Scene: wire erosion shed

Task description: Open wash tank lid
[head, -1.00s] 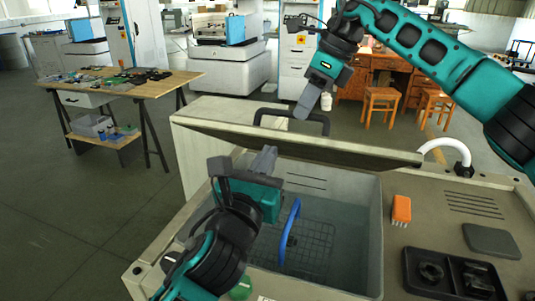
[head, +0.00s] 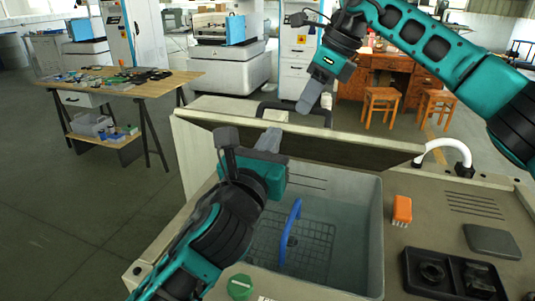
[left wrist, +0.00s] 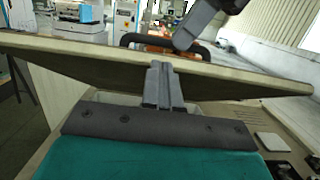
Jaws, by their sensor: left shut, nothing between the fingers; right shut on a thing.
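The wash tank lid (head: 350,151) is tilted up over the far side of the open tank (head: 357,225), its dark underside facing me. Its dark handle (head: 268,107) stands on the far, outer side. My right gripper (head: 308,106) is shut on the handle, and its fingers hide part of it. My left gripper (head: 268,140) is shut and empty, in front of the lid's underside. In the left wrist view its fingertips (left wrist: 160,66) overlap the lid (left wrist: 80,62); I cannot tell if they touch it. The handle (left wrist: 150,38) shows behind the lid there.
A wire basket with a blue handle (head: 290,232) sits in the tank. On the right deck are an orange brush (head: 401,210), a black tray (head: 410,258), a grey pad (head: 491,241) and a white curved pipe (head: 446,145). A green knob (head: 240,287) is at the front.

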